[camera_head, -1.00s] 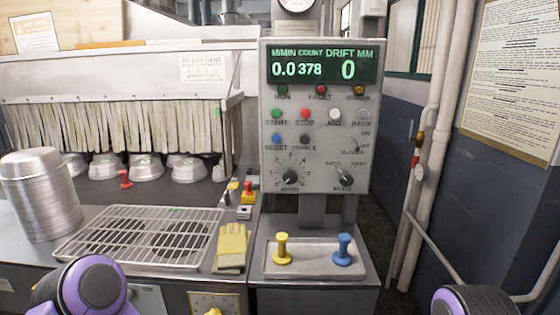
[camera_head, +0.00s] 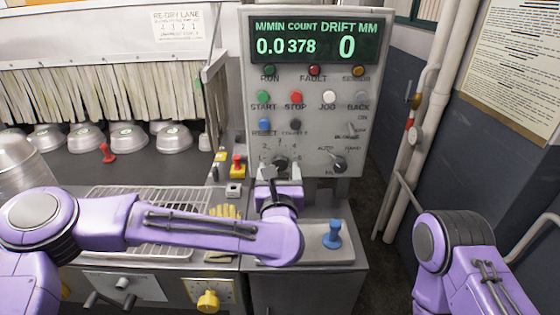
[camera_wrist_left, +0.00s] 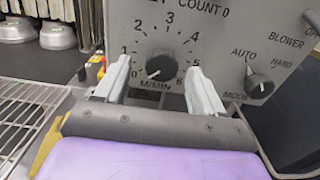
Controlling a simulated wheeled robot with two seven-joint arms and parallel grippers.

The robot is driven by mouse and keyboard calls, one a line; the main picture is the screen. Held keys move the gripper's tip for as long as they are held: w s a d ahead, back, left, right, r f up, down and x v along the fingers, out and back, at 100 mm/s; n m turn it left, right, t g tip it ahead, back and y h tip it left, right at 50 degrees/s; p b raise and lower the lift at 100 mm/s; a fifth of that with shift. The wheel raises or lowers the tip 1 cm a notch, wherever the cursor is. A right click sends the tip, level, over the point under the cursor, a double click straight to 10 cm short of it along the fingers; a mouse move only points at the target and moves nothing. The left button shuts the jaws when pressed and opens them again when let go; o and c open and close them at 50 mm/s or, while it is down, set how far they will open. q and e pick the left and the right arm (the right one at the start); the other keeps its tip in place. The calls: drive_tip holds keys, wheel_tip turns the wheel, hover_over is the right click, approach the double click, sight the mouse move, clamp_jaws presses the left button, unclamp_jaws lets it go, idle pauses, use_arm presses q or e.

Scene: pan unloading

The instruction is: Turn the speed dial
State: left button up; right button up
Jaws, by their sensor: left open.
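The speed dial (camera_wrist_left: 160,68) is a black knob marked M/MIN, with a scale from 0 to 6, on the grey control panel (camera_head: 350,100). Its white pointer line is at the low end of the scale in the left wrist view. My left gripper (camera_wrist_left: 160,85) is open, with one pale finger on each side of the dial. No contact with the knob shows. In the head view the left gripper (camera_head: 281,170) is in front of the dial (camera_head: 280,163) and partly hides it. My right arm (camera_head: 455,255) is at the lower right; its gripper is out of view.
The mode knob (camera_wrist_left: 259,84) sits right of the dial. Buttons and the display (camera_head: 316,38), reading 0.0 and 378, are above. A blue peg (camera_head: 332,235) stands on the tray below. A wire rack (camera_head: 110,193) and yellow gloves (camera_head: 223,211) lie left, partly behind my arm.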

use_arm(q)
drive_tip(key=shift+w+d, duration=0.15)
drive_tip(key=shift+w, duration=0.5)
drive_tip(key=c, duration=1.1)
drive_tip(key=shift+o, duration=0.2)
drive_tip(key=shift+f, duration=0.1)
drive_tip(key=m+b, duration=0.1)
drive_tip(key=m, duration=0.3)
drive_tip(key=m+b, duration=0.1)
drive_tip(key=m, duration=0.3)
drive_tip(key=shift+m, duration=0.3)
drive_tip(key=m, duration=0.9)
drive_tip(key=shift+p, duration=0.3)
